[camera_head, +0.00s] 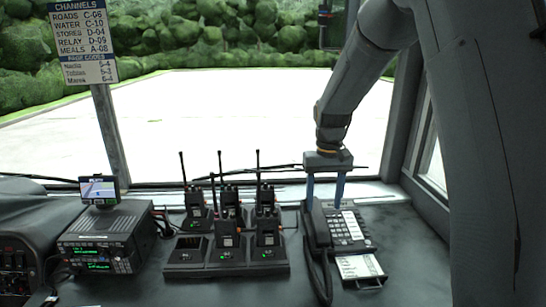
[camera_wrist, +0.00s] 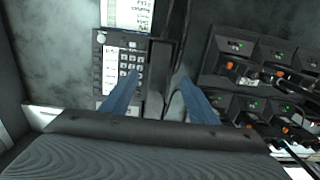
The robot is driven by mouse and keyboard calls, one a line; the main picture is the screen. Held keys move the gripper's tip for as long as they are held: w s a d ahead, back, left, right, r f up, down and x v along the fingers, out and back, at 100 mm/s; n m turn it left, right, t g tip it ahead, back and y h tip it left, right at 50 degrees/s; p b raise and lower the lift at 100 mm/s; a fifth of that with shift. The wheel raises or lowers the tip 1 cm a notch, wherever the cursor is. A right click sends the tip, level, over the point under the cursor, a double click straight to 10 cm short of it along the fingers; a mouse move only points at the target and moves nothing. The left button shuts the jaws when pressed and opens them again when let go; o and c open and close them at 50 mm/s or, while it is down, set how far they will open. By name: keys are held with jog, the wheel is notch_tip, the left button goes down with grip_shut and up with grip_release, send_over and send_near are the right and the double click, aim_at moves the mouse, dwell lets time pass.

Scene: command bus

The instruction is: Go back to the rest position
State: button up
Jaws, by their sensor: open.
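My gripper (camera_head: 325,190) is open, with its two blue fingers pointing down over the desk phone. In the wrist view the open fingers (camera_wrist: 158,100) reach over the phone's keypad side and handset. The phone (camera_head: 348,228) is dark with light keys, and its handset (camera_head: 319,222) lies along its left side in the head view. The handset also shows in the wrist view (camera_wrist: 158,65) between the fingers. I see nothing held in the gripper. Whether a fingertip touches the phone cannot be told.
Several handheld radios stand in a charger rack (camera_head: 205,271) left of the phone; one front slot looks empty. A radio unit (camera_head: 100,245) with a small screen (camera_head: 99,190) stands further left. A channel sign (camera_head: 84,42) hangs upper left. The windscreen is behind the dark desk.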

jog(key=s+f, duration=0.2)
jog(key=s, duration=1)
jog(key=s+f, duration=0.1)
jog(key=s, duration=1.1)
jog(key=shift+s+f+t, duration=0.4)
